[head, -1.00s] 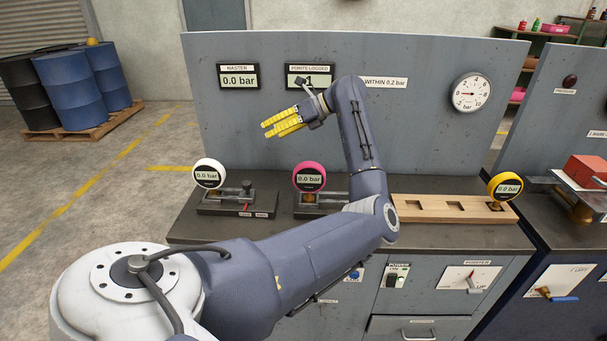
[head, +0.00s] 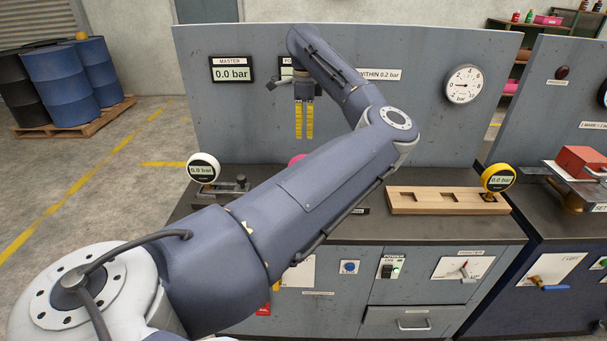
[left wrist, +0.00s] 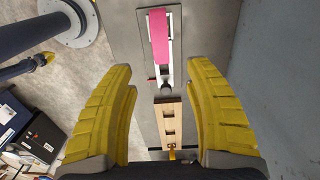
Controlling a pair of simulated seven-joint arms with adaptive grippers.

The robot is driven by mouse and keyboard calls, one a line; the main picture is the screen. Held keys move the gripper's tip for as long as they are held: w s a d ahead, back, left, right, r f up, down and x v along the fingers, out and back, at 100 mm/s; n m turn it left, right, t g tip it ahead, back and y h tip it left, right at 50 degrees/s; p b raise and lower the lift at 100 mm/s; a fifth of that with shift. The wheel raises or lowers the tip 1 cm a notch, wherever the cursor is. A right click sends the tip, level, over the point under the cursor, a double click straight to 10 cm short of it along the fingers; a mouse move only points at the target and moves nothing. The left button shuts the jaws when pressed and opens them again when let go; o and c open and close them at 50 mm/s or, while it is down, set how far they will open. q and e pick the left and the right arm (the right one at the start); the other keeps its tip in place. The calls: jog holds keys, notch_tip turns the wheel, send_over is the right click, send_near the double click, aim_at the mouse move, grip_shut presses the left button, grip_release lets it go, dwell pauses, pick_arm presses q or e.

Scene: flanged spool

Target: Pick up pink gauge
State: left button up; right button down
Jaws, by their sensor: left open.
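The pink gauge (head: 297,159) shows only its top edge in the head view; my left arm hides the rest. In the left wrist view the pink gauge (left wrist: 160,38) stands edge-on on its stand at the top middle, beyond the fingertips. My left gripper (head: 304,136) points down above the bench, above the gauge and apart from it. Its yellow fingers are spread and empty in the left wrist view (left wrist: 163,75). My right gripper (left wrist: 42,60) appears small at the left edge of that view; its jaws are too small to judge.
A white gauge (head: 203,168) stands at the bench's left. A wooden rack (head: 425,207) with empty slots lies to the right, with a yellow gauge (head: 498,178) at its end. A grey panel (head: 400,125) rises behind the bench.

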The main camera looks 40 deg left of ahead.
pick_arm(q)
notch_tip(320, 180, down, 14)
jog(key=shift+a+f, duration=0.1)
dwell(0.7)
jog(key=shift+c, duration=0.2)
grip_shut()
